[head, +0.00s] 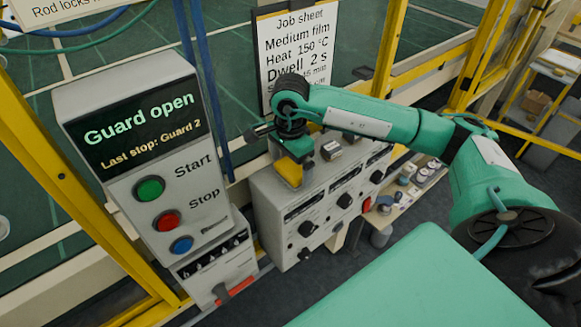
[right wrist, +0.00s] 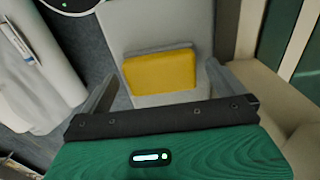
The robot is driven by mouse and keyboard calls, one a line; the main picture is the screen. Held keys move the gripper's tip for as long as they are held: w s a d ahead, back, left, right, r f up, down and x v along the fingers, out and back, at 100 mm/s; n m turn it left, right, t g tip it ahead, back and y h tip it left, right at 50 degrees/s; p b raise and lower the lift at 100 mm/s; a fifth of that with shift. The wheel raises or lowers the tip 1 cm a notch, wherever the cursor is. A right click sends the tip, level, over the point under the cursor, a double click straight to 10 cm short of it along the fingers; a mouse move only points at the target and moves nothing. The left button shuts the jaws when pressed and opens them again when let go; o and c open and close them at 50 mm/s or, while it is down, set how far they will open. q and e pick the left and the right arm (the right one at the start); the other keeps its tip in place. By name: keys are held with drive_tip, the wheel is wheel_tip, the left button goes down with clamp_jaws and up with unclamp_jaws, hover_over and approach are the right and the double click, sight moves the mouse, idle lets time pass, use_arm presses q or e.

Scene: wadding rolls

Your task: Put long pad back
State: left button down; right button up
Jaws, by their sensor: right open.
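A yellow block (right wrist: 160,71), which may be the long pad, lies on a light grey surface in the right wrist view, between and beyond my finger tips. In the head view the yellow block (head: 289,172) shows at the left end of the grey box with knobs (head: 318,205), partly hidden by my gripper. My right gripper (head: 297,150) is open above it, pointing down. The right wrist view shows its two fingers (right wrist: 160,78) apart on either side of the block; contact is not visible. My left gripper is out of view.
A grey control panel (head: 140,150) reading "Guard open", with green, red and blue buttons, stands left of the box. A job sheet (head: 293,50) hangs behind. A small shelf with round items (head: 408,190) is at right. Yellow guard frames (head: 60,170) border the area.

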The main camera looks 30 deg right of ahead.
sight(291, 168)
wheel_tip(291, 168, up, 11)
drive_tip(key=b, duration=0.2)
drive_tip(key=shift+f, duration=0.15)
drive_tip(key=shift+f, duration=0.1)
idle(0.4)
